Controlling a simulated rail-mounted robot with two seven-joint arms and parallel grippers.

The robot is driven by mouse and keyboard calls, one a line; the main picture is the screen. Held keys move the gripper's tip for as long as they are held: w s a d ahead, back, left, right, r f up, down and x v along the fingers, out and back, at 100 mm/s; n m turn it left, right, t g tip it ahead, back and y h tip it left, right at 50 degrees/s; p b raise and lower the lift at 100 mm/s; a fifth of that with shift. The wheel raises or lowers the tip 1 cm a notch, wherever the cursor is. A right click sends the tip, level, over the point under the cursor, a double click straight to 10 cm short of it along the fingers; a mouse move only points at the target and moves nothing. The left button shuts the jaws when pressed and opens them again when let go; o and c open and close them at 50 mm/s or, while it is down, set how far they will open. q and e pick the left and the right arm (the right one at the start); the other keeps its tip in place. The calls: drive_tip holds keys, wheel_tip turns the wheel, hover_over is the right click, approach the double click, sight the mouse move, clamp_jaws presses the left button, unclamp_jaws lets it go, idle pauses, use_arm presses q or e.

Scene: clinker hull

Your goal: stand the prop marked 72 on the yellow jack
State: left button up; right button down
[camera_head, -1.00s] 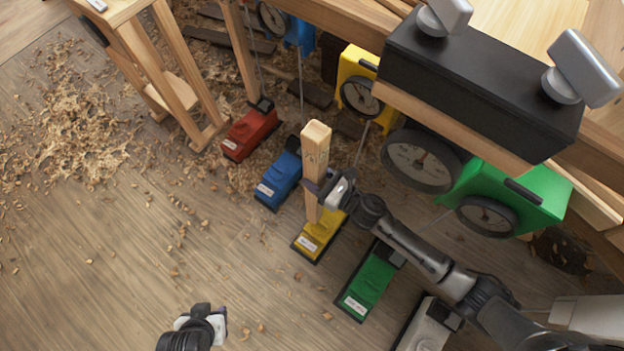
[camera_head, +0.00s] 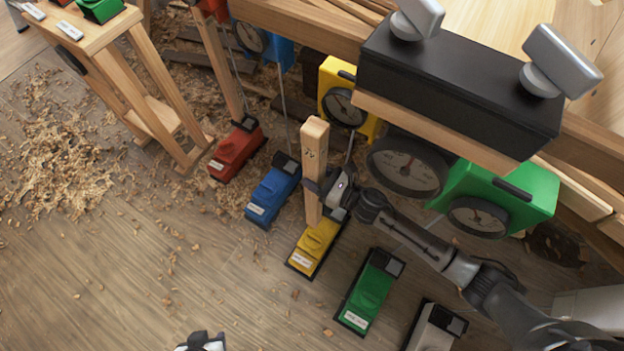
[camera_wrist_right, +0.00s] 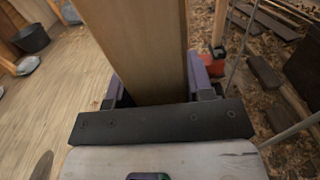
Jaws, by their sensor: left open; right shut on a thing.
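The prop marked 72 (camera_head: 314,160) is an upright square wooden post with a dark mark near its top. Its lower end is at the yellow jack (camera_head: 314,246); I cannot tell whether it touches the jack or is just above it. My right gripper (camera_head: 325,190) is shut on the prop at mid-height. In the right wrist view the prop (camera_wrist_right: 140,45) stands between the jaws (camera_wrist_right: 160,92) and fills the upper middle; its foot is hidden. My left gripper (camera_head: 202,342) is at the bottom edge, partly cut off, open and away from the jacks.
Blue (camera_head: 273,190) and red (camera_head: 237,148) jacks lie to the left, green (camera_head: 370,290) and grey (camera_head: 434,328) jacks to the right. Dial gauges, including a yellow one (camera_head: 365,122), hang behind under the hull. A wooden stand (camera_head: 150,85) is at upper left. Open floor lies lower left.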

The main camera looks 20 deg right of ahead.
drive_tip(key=w+d+f+b, duration=0.6)
drive_tip(key=d+b, duration=0.2)
drive_tip(key=shift+w, duration=0.2)
idle(2.2)
drive_tip(key=shift+w+b, duration=0.1)
drive_tip(key=shift+b, duration=0.2)
idle(0.4)
drive_tip(key=shift+f+b, duration=0.4)
drive_tip(key=shift+f, duration=0.05)
drive_tip(key=shift+w+d, duration=0.1)
drive_tip(key=shift+d, duration=0.05)
idle(0.8)
